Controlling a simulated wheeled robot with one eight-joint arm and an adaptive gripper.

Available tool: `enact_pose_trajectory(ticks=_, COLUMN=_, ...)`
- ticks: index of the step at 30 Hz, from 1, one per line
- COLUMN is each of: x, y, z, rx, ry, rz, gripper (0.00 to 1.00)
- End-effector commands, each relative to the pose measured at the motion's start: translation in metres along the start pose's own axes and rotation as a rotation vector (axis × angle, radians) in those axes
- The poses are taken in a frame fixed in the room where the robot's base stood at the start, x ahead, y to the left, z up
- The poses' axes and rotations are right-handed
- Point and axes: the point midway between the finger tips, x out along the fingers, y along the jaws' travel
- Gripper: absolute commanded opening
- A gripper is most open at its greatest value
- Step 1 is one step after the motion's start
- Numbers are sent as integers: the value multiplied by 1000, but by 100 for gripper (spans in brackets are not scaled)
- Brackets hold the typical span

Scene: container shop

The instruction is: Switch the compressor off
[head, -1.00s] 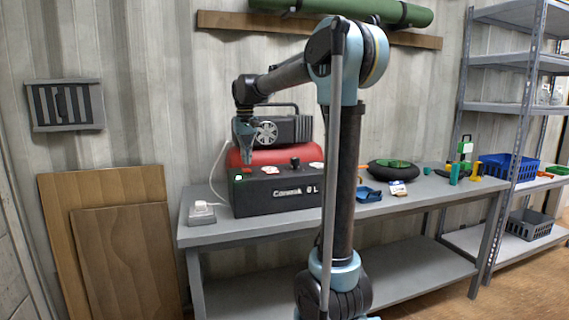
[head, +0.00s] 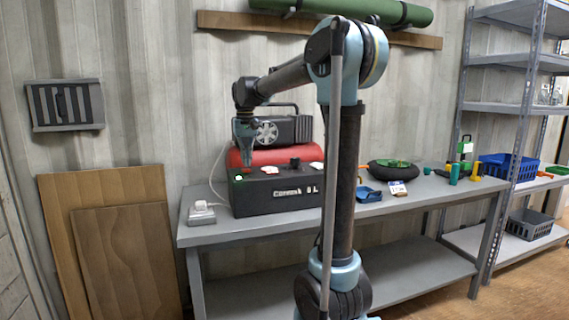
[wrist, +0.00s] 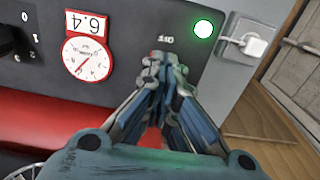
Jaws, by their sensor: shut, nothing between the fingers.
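The compressor (head: 275,195) stands on the bench, with a black front box, a red tank (head: 280,156) and a motor with a fan on top. In the wrist view its dark panel (wrist: 125,20) shows a red-rimmed gauge (wrist: 87,58), a small display reading 6.4 (wrist: 86,23), a black knob (wrist: 10,42) with numbers beside it, and a bright green lamp (wrist: 203,29). My gripper (head: 246,160) is above the panel's left end, fingers down. Its closed tips (wrist: 158,60) are just beside a small I/O marking (wrist: 166,39); they hide what lies under them, and contact cannot be told.
A grey socket box with a white plug (head: 201,212) sits left of the compressor. Wooden boards (head: 110,240) lean at the left.

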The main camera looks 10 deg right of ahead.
Motion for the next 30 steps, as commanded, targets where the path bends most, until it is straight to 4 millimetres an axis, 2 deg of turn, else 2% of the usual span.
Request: enact_pose_trajectory(ticks=30, x=5, y=0, z=0, rx=0, ry=0, rz=0, gripper=0)
